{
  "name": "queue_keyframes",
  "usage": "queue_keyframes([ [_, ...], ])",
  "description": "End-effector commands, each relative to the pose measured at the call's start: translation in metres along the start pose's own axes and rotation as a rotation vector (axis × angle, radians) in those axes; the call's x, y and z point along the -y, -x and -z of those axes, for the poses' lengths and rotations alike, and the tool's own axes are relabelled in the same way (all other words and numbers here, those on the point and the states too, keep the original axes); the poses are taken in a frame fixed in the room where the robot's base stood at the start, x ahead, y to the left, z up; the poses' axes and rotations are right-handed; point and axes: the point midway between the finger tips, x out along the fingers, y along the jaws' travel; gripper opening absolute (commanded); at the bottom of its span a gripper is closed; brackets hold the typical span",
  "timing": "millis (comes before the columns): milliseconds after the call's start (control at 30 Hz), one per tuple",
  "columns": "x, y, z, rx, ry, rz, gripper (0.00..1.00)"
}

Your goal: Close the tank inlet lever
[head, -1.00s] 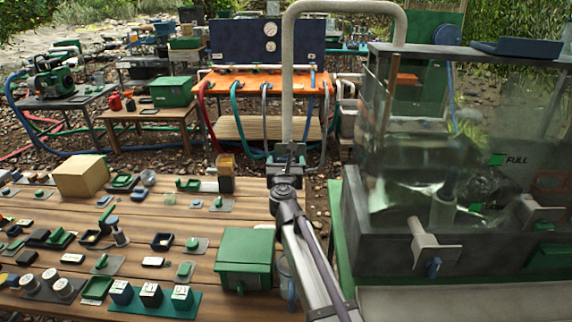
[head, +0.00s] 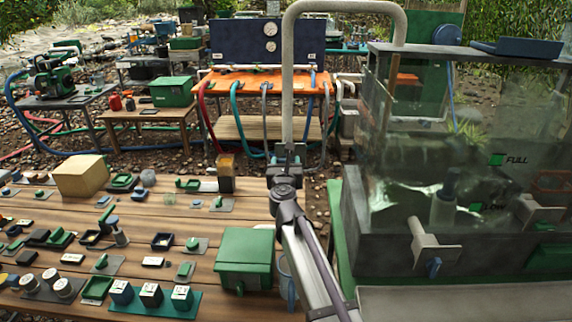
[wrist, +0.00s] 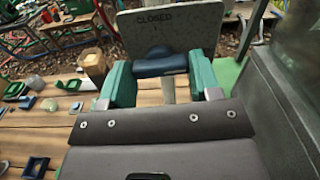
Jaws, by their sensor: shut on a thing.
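The tank inlet lever (wrist: 160,63) is a dark blue bar with a rounded hub, in front of a pale plate (wrist: 185,22) marked CLOSED in the wrist view. My gripper (wrist: 162,70) has its two green fingers at either end of the bar, shut on it. In the head view my gripper (head: 289,158) is at the foot of the thick pale inlet pipe (head: 289,80), and mostly hides the lever. The pipe arches over to the clear-walled tank (head: 400,215) on the right. FULL and LOW marks show on the tank.
A wooden table (head: 150,225) with many small parts and a green box (head: 245,258) lies left of my arm. An orange table (head: 262,80) with hoses stands behind. The tank's grey lower wall is close on the right in the wrist view.

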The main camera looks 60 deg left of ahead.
Motion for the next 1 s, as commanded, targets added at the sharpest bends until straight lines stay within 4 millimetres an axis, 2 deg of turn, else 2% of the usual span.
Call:
queue_keyframes([
  [267, 0.0000, -0.0001, -0.0003, 0.001, 0.177, 0.001, 0.34],
  [1000, 0.0000, -0.0004, -0.0004, 0.001, 0.875, 0.001, 0.34],
])
